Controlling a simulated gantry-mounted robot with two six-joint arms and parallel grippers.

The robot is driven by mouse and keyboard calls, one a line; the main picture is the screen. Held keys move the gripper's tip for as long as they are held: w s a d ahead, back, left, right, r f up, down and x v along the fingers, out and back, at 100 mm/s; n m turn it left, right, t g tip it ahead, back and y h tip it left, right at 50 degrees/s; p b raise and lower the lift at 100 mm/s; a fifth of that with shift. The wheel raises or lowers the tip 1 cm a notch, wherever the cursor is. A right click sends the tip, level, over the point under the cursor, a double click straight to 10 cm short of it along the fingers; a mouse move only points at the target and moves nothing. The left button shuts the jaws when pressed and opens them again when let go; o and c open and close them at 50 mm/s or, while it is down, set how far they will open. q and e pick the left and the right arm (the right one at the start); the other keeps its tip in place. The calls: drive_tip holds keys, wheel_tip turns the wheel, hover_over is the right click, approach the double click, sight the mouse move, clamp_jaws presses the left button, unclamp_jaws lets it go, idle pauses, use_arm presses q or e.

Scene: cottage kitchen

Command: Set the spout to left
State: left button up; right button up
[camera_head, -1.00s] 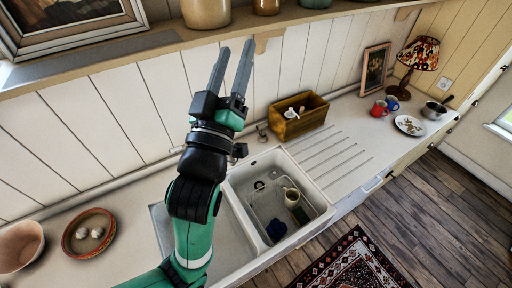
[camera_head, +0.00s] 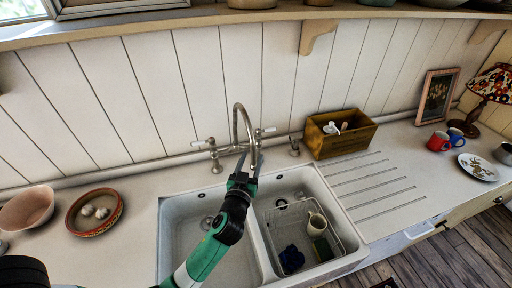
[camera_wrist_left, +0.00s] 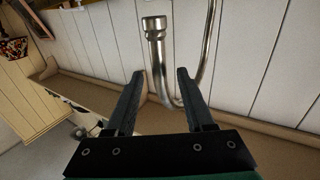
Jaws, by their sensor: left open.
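My left gripper (camera_head: 250,160) is open and empty, just below and at the outlet end. In the left wrist view the curved spout (camera_wrist_left: 157,52) shows between and beyond the open fingers, with no clear contact. The lower part of the tap is partly hidden behind my gripper in the head view. My right gripper is not in view.
A wire rack (camera_head: 268,218) with a mug (camera_head: 316,224) and a blue cloth (camera_head: 291,258) sits in the right basin. A wooden box (camera_head: 340,140) stands right of the tap. A dish with eggs (camera_head: 94,211) lies left. The wall and shelf (camera_head: 220,14) are behind.

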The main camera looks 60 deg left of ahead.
use_arm(q)
drive_tip(key=x, duration=0.6)
clamp_jaws()
idle(1.2)
